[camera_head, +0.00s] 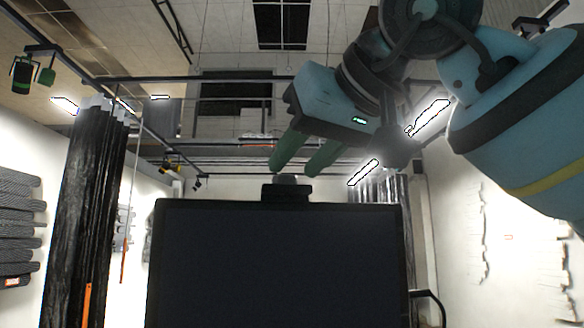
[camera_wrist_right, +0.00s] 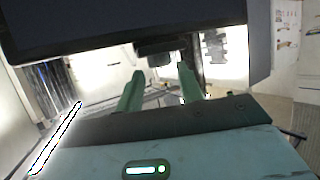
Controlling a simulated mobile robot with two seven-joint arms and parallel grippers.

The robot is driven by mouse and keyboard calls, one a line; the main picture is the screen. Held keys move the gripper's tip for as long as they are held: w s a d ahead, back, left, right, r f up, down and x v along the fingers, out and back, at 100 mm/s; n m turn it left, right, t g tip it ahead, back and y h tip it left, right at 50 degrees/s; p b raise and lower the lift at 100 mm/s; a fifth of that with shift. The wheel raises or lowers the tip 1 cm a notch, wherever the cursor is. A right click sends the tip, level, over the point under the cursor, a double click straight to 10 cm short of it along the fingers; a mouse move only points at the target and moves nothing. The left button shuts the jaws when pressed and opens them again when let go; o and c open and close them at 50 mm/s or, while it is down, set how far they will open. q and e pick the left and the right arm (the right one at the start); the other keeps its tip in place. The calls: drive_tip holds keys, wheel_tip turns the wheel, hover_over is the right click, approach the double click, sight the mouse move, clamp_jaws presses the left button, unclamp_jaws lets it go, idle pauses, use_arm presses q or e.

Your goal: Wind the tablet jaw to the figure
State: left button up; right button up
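A large dark flat panel (camera_head: 278,265), which looks like the tablet, fills the lower middle of the head view. It also spans the top of the right wrist view (camera_wrist_right: 100,22). A small black block (camera_head: 286,193) with a grey knob (camera_head: 286,179) sits on its top edge; I cannot tell if this is the jaw. My right gripper (camera_head: 291,171) is open, its two green fingers spread and pointing down at the knob. In the right wrist view the knob (camera_wrist_right: 160,60) lies between the fingertips; contact cannot be told. No figure can be made out clearly. My left gripper is out of view.
A black curtain (camera_head: 85,205) hangs at left, beside grey slatted panels (camera_head: 18,225) on the white wall. A dark curved hook-like piece (camera_head: 432,296) stands beside the panel's right edge. Lights and rails hang overhead. Space above the panel's left half is clear.

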sight(284, 176)
drive_tip(key=shift+x, duration=1.15)
drive_tip(key=shift+c, duration=0.5)
drive_tip(key=c, duration=0.6)
drive_tip(key=shift+a+m+t+h, duration=0.1)
drive_tip(key=shift+m+t+h, duration=0.2)
drive_tip(key=shift+m+h, duration=0.1)
drive_tip(key=m+h, duration=0.1)
drive_tip(key=m+t+h, duration=0.1)
drive_tip(key=m+h, duration=0.2)
drive_tip(key=h, duration=0.1)
drive_tip(key=shift+s+a+r+m+t, duration=0.1)
drive_tip(key=shift+s+a+m+t, duration=0.1)
drive_tip(key=shift+a+m+t, duration=0.15)
drive_tip(key=shift+w+a+m+g+h, duration=0.1)
drive_tip(key=shift+a+m+g+h, duration=0.1)
drive_tip(key=shift+m+h, duration=0.75)
drive_tip(key=shift+s+a+m+g+h, duration=0.1)
drive_tip(key=shift+m+g+h, duration=0.05)
drive_tip(key=shift+m+h, duration=0.8)
drive_tip(key=shift+w+a+m+g+h, duration=0.1)
drive_tip(key=shift+m+g+h, duration=0.1)
drive_tip(key=shift+m+h, duration=0.75)
drive_tip(key=shift+h, duration=0.45)
